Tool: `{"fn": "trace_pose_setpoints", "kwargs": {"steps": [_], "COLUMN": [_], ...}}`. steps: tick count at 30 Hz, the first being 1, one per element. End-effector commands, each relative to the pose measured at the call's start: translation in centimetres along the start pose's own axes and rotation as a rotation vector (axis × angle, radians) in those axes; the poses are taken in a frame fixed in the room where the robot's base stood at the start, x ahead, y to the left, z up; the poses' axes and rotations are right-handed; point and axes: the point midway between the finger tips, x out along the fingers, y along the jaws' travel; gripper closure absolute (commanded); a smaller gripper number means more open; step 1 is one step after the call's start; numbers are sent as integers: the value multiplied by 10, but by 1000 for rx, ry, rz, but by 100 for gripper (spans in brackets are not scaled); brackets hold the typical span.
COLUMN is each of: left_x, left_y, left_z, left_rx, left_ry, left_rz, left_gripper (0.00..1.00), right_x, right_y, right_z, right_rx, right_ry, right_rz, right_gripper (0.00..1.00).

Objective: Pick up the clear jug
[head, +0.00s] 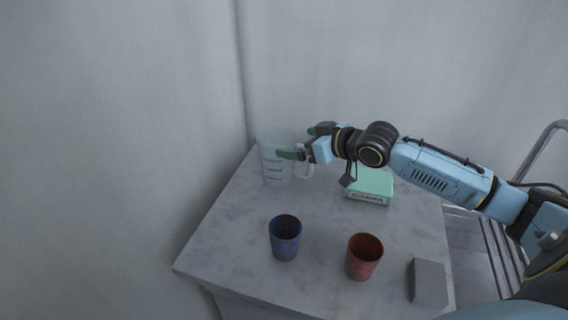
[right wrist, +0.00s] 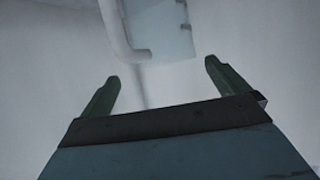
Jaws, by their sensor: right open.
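The clear jug (head: 273,168) stands upright at the back left of the table, with dark measuring marks and a white handle on its right side. My right gripper (head: 298,143) reaches in from the right and is at the jug's upper right; one green finger overlaps the jug in the head view. In the right wrist view the jug (right wrist: 163,32) and its handle (right wrist: 115,30) lie beyond the open green fingers (right wrist: 160,80), with nothing between them. Whether a finger touches the jug cannot be told. My left gripper is not in view.
The grey marble-like table (head: 225,245) also holds a blue cup (head: 285,240), a red cup (head: 363,259), a green cleaner box (head: 371,187) and a grey block (head: 428,283). Pale walls stand close behind and left. A metal rack (head: 482,240) is at right.

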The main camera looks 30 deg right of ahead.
Motion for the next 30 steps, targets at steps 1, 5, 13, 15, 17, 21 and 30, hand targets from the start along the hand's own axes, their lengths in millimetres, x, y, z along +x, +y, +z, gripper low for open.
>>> {"fn": "trace_pose_setpoints", "kwargs": {"steps": [1, 5, 13, 15, 17, 21, 30], "left_x": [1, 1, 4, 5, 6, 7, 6], "left_y": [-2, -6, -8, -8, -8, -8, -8], "left_z": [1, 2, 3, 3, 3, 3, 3], "left_rx": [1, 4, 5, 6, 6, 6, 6], "left_ry": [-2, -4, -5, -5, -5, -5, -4], "left_rz": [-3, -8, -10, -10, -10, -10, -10], "left_gripper": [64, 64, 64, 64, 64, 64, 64], "right_x": [5, 10, 36, 46, 53, 62, 62], "right_y": [0, -1, -5, -6, -6, -6, -6], "right_z": [-1, -1, -4, -4, -4, -4, -3], "right_rx": [0, -1, 2, 0, 1, -2, -2], "right_ry": [2, 0, 3, 2, 2, 0, -1], "right_rz": [-1, -1, -2, -2, -1, -1, -1], "right_gripper": [0, 0, 0, 0, 0, 0, 9]}}
